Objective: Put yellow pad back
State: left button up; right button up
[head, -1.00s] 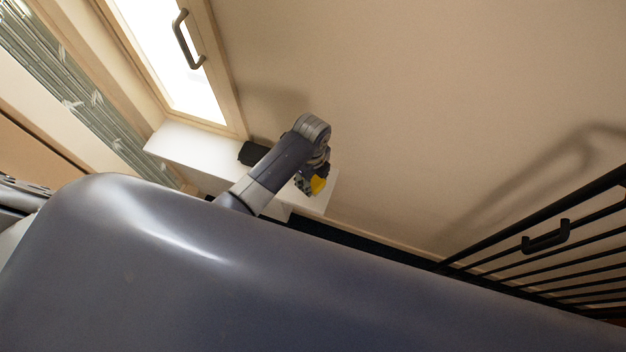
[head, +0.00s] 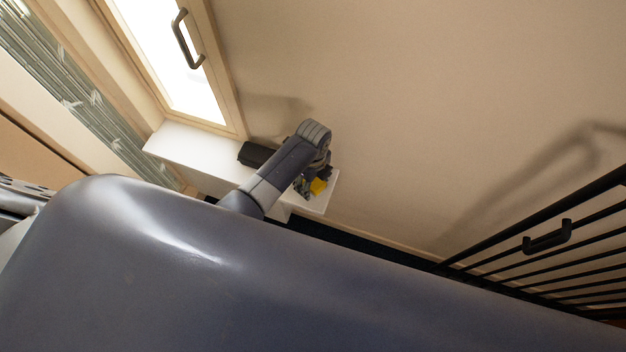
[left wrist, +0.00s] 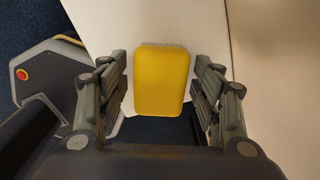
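The yellow pad (left wrist: 161,82) is a rounded block between the fingers of my left gripper (left wrist: 160,65) in the left wrist view. A narrow gap shows on each side of it, so the fingers stand open around it. Its far end overlies the white shelf (left wrist: 115,25); whether it rests there is hard to tell. In the head view the pad (head: 319,187) shows small beside my left gripper (head: 307,185), over the right end of the shelf (head: 185,147). The arm hides part of both. My right gripper is not in view.
A black object (head: 254,154) lies on the shelf left of my arm. A bright framed window or door panel with a grey handle (head: 181,40) stands behind the shelf's left part. A black rail rack (head: 560,245) is at the right. The wall (head: 430,90) between is bare.

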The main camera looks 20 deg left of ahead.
pick_arm(q)
jog(key=shift+r, duration=0.1)
notch_tip(320, 180, up, 12)
jog(key=p, duration=0.1)
jog(key=shift+p, duration=0.35)
jog(key=shift+s, duration=0.1)
dwell(0.6)
